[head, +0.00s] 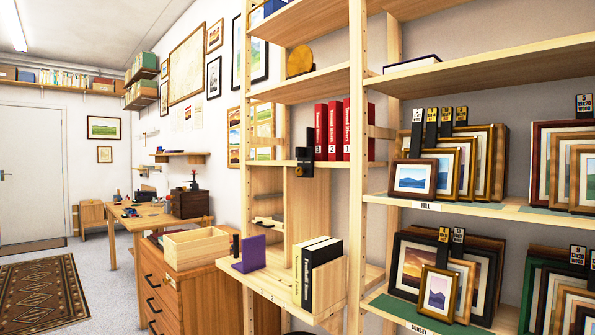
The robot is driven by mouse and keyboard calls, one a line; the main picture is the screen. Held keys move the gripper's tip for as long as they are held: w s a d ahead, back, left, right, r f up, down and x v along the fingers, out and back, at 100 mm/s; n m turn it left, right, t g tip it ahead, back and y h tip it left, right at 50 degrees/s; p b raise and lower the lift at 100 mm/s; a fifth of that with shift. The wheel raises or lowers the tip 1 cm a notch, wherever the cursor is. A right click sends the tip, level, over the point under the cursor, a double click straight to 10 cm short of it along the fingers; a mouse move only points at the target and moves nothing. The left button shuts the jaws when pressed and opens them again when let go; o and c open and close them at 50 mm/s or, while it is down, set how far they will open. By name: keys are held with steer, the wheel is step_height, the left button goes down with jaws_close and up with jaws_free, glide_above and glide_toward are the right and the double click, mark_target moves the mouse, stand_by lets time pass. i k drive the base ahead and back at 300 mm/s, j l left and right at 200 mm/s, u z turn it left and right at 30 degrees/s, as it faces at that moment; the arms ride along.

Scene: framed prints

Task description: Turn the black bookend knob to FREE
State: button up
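The black bookend (305,161) stands on the middle shelf of the wooden rack, at the left end of a row of red binders (334,130).
A purple bookend (250,254) and several books (318,268) stand on the lower shelf. Framed prints (414,178) fill the shelves at right. A wooden drawer cabinet (190,292) holds an open wooden box (195,245). Floor is clear at left, around a patterned rug (40,290).

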mark_target(299, 170)
steer(key=i+l, duration=0.1)
steer(key=i, duration=0.45)
steer(key=i+u, duration=0.15)
steer(key=i, duration=0.4)
steer(key=l, duration=0.05)
